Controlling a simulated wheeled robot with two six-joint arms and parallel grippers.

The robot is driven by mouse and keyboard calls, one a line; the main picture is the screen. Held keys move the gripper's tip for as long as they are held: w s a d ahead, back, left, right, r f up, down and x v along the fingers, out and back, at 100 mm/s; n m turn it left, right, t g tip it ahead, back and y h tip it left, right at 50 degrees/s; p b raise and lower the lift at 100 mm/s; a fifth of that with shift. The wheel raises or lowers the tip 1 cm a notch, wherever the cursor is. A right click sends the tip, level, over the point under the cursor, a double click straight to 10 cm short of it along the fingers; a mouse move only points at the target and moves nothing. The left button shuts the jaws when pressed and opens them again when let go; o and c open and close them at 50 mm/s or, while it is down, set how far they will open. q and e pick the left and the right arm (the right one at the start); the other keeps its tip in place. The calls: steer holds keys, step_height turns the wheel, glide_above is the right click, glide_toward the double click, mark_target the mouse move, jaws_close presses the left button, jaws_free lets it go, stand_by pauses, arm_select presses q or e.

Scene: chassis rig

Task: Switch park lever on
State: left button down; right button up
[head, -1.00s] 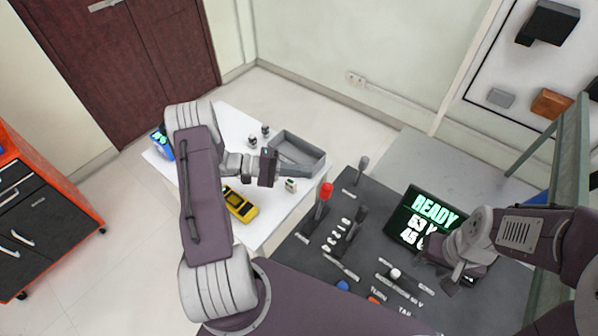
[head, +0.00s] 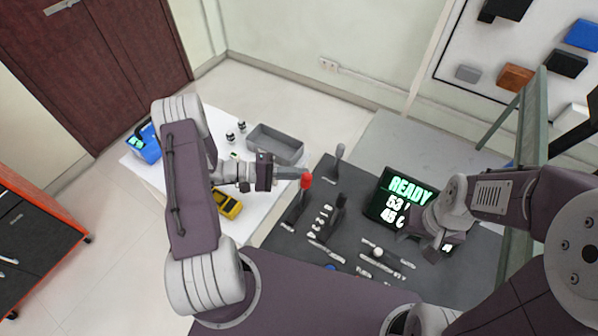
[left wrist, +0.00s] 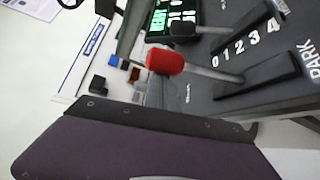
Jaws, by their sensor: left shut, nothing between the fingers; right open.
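The park lever has a red knob (head: 306,182) on a stem rising from a slot at the left edge of the dark console (head: 350,228). The knob also shows in the left wrist view (left wrist: 165,61), its stem running right to a slot near the word PARK. My left gripper (head: 296,174) is shut and empty, its fingertips right beside the knob on its left. Whether they touch the knob I cannot tell. My right gripper (head: 432,250) is open and empty in front of the READY screen (head: 402,198).
A second dark lever (head: 337,205) stands right of the red one, beside the numbers. A grey-knobbed lever (head: 339,152) stands behind. The white table (head: 240,226) holds a grey bin (head: 275,146) and a yellow device (head: 228,204). A green frame (head: 530,130) stands right.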

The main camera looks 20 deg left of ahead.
mark_target(302, 184)
arm_select(q)
steer(key=shift+s+a+r+m+t+h+b, duration=0.1)
steer(key=shift+s+a+m+t+h+b, duration=0.2)
steer(key=shift+s+m+b, duration=0.55)
steer(key=shift+s+a+m+t+h+b, duration=0.15)
steer(key=shift+s+m+h+b, duration=0.25)
steer(key=shift+s+b, duration=0.55)
steer(key=shift+s+a+r+m+t+h+b, duration=0.15)
steer(key=shift+s+m+h+b, duration=0.3)
steer(key=shift+b, duration=0.85)
arm_select(e)
step_height(302, 184, down, 7)
steer(key=shift+f+b, duration=0.1)
steer(key=shift+b, duration=0.4)
steer(key=shift+f, duration=0.2)
arm_select(q)
steer(key=shift+s+a+m+h, duration=0.15)
steer(key=shift+s+a+m, duration=0.1)
steer(key=shift+s, duration=0.4)
steer(key=shift+s+a+m+h, duration=0.1)
steer(key=shift+s+m, duration=0.15)
steer(key=shift+s, duration=0.35)
arm_select(e)
steer(key=shift+f, duration=0.1)
steer(key=shift+w, duration=0.1)
